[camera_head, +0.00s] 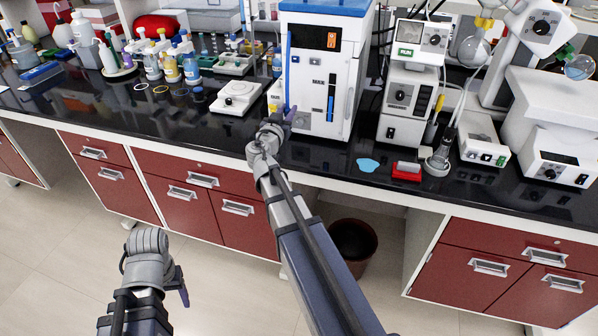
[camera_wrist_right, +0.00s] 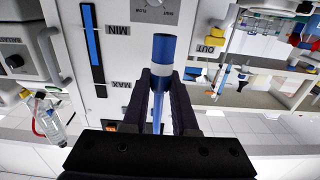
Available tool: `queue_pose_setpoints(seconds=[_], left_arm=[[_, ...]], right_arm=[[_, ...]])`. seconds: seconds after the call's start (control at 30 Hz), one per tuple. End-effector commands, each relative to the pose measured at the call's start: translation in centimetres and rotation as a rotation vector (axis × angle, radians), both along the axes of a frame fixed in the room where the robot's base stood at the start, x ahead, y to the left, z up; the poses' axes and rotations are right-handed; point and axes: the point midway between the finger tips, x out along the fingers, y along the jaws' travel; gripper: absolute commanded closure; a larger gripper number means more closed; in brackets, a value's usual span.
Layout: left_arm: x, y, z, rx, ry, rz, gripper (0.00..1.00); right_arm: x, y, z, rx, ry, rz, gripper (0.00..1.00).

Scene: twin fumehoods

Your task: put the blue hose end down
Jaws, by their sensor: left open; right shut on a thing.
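The blue hose end (camera_wrist_right: 163,47), a blue cylinder with a white band, stands between the fingers of my right gripper (camera_wrist_right: 168,90) in the wrist view. The gripper is shut on it. Below the band, a thin blue length runs down between the fingers. In the head view my right gripper (camera_head: 288,118) is at the lower left front corner of the white and blue machine (camera_head: 318,95), above the black bench; the hose end is too small to make out there. My left gripper (camera_head: 182,286) is low, in front of the red drawers, away from the bench; its fingers are mostly hidden.
The black bench top (camera_head: 195,112) has bare room left of my right gripper. A small white scale (camera_head: 237,96) stands behind that. To the right lie a light blue puddle-like patch (camera_head: 367,165) and a red block (camera_head: 406,172). A brown bin (camera_head: 353,240) stands below.

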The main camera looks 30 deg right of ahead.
Motion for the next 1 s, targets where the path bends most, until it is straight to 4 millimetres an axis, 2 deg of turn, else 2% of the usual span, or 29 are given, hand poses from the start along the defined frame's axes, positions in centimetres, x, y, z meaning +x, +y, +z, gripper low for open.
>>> queue_pose_setpoints(seconds=[0.03, 0.23, 0.37, 0.73, 1.0], left_arm=[[0.0, 0.0, -0.9, 0.000, 0.000, 0.000, 0.37], [0.0, 0.0, -1.0, 0.000, 0.000, 0.000, 0.37], [0.0, 0.0, -1.8, 0.000, 0.000, 0.000, 0.37], [0.0, 0.0, -7.0, 0.000, 0.000, -0.001, 0.37], [0.0, 0.0, -7.3, 0.000, 0.000, -0.001, 0.37]], right_arm=[[0.4, -0.1, -0.9, 0.000, 0.000, 0.000, 1.00], [0.4, -0.2, -1.0, 0.000, 0.000, 0.000, 1.00], [0.4, -0.2, -1.8, 0.000, 0.000, 0.000, 1.00], [0.4, -0.2, -7.0, 0.000, 0.000, 0.000, 1.00], [0.4, -0.2, -7.3, 0.000, 0.000, 0.000, 1.00]])
